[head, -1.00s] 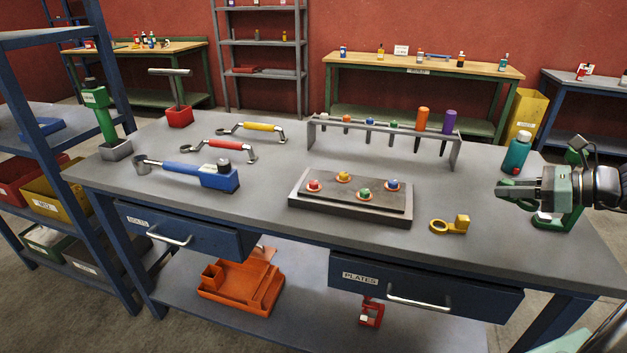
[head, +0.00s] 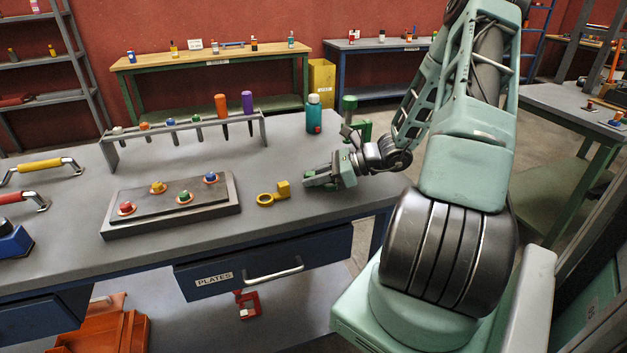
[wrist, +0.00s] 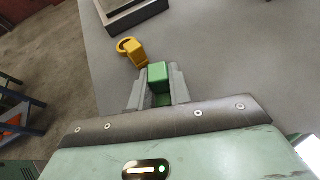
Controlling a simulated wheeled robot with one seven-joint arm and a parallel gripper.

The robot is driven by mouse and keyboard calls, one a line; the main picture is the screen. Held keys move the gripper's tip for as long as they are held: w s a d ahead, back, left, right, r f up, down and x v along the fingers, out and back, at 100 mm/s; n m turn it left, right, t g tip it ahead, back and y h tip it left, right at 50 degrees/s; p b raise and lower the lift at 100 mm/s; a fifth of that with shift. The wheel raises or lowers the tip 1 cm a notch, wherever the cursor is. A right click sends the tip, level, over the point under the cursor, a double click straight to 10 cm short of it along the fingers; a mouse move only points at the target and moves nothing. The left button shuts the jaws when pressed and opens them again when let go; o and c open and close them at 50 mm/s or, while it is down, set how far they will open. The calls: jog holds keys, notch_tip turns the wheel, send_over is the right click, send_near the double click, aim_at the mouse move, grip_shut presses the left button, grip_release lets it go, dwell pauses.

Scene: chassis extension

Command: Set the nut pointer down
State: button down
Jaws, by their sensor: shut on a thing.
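My gripper (head: 307,180) is over the right part of the grey workbench (head: 290,215). In the wrist view its two fingers (wrist: 158,92) are shut on a green block (wrist: 159,72), which I take to be part of the nut pointer. The rest of the held piece is hidden by the fingers and palm. It is low over the bench, but I cannot tell whether it touches. A yellow ring with a block (head: 272,195) lies just left of the fingertips in the head view and beyond them in the wrist view.
A dark plate with coloured nuts (head: 228,208) lies left of the yellow piece. Behind are a tool rack (head: 262,130), a teal bottle (head: 313,117) and a green stand (head: 350,108). The bench's front edge is close. Bare bench lies between rack and gripper.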

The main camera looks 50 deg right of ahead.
jog(key=shift+f, duration=0.35)
jog(key=shift+f, duration=0.15)
jog(key=c, duration=1.3)
grip_release()
